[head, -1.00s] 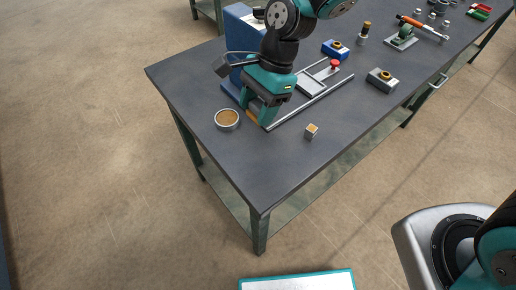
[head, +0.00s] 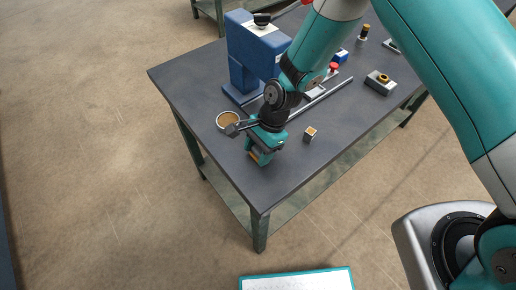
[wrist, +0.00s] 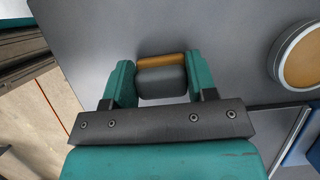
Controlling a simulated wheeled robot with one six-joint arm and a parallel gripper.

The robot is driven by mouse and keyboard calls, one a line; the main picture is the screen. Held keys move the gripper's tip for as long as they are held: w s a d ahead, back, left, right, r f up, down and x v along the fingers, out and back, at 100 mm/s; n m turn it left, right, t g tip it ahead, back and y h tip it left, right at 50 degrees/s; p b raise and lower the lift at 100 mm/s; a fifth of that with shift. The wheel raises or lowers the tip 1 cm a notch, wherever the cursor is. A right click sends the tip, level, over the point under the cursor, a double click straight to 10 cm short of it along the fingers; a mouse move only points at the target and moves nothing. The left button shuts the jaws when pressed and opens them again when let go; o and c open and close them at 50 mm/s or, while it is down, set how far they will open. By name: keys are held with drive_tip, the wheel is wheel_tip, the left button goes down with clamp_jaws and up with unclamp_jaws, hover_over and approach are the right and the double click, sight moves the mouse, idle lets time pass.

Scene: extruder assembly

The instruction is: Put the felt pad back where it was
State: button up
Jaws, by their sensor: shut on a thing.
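My gripper (head: 256,157) is shut on a small block with a dark grey part and an amber-brown edge, which I take to be the felt pad (wrist: 162,60). In the wrist view the block sits between the two teal fingers, with the grey part nearer the palm. In the head view only an amber bit shows at the fingertips, near the front left edge of the table. I cannot tell whether the block touches the tabletop.
A round tan-filled dish (head: 227,120) stands to the left of my gripper; it also shows in the wrist view (wrist: 303,57). A small tan-topped block (head: 310,134) stands to the right. A blue press (head: 252,52) and metal rails (head: 322,97) are behind. The table's near corner (head: 262,205) is bare.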

drive_tip(key=shift+f, duration=0.1)
drive_tip(key=o, duration=0.8)
drive_tip(key=shift+o, duration=0.2)
drive_tip(key=b+v, duration=0.3)
drive_tip(key=v, duration=0.9)
drive_tip(key=s+d+r+n+t, duration=0.1)
drive_tip(key=s+d+r+n, duration=0.1)
drive_tip(key=s+r+n, duration=0.4)
drive_tip(key=s+d+r+n, duration=0.2)
drive_tip(key=r+n, duration=0.1)
drive_tip(key=r, duration=0.5)
drive_tip(key=s+d+r+n, duration=0.2)
drive_tip(key=s+n, duration=0.2)
drive_tip(key=s, duration=0.1)
drive_tip(key=s+d+r+n+t, duration=0.1)
drive_tip(key=s+d+r+n, duration=0.1)
drive_tip(key=s+n, duration=0.3)
drive_tip(key=shift+s+r+t, duration=0.3)
drive_tip(key=shift+s+r, duration=0.1)
drive_tip(key=shift+r, duration=0.35)
